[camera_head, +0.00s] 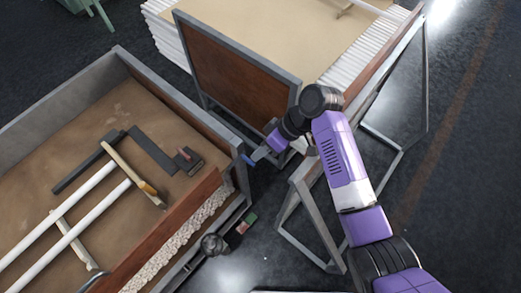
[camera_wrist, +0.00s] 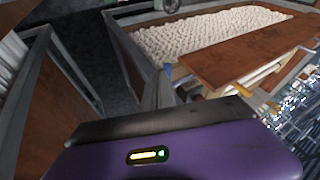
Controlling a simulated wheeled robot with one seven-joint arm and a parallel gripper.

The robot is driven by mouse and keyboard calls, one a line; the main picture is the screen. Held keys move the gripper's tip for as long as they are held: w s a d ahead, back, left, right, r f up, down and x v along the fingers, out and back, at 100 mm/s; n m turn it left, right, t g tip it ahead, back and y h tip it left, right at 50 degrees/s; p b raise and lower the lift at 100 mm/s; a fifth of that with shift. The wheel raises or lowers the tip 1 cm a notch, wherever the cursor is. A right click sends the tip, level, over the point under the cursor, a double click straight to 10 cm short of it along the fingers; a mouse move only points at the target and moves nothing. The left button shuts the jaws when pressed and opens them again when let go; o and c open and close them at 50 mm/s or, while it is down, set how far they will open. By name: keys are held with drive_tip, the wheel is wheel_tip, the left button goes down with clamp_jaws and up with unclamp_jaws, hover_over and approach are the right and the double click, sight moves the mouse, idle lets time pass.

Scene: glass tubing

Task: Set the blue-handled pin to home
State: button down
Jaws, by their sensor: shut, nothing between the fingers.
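A small blue piece, which looks like the handle of the blue-handled pin (camera_head: 248,160), shows at the right side of the left bin, close to my fingertips. It also shows in the wrist view as a small blue patch (camera_wrist: 168,71) just beyond the finger ends. My gripper (camera_head: 257,155) is shut and empty, reaching left from the purple arm into the gap between the bin and the stand. In the wrist view the grey fingers (camera_wrist: 160,88) are together. Whether they touch the blue piece I cannot tell. The pin's shaft and seat are too small or hidden.
The left bin (camera_head: 172,87) holds white tubes (camera_head: 90,229), dark bars and a wooden-handled tool (camera_head: 132,173). A brown panel in a grey frame (camera_head: 235,85) and a metal stand (camera_head: 318,224) rise close to my arm. Dark floor at right is open.

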sight(250, 163)
drive_tip(key=s+a+p, duration=0.2)
drive_tip(key=s, duration=0.1)
drive_tip(key=shift+s+a+r, duration=0.15)
drive_tip(key=shift+a+r, duration=0.05)
drive_tip(key=shift+a, duration=0.05)
drive_tip(key=shift+s+a+f, duration=0.2)
drive_tip(key=shift+s+a, duration=0.05)
drive_tip(key=shift+s, duration=0.05)
drive_tip(key=shift+r+p, duration=0.1)
drive_tip(key=shift+p, duration=0.25)
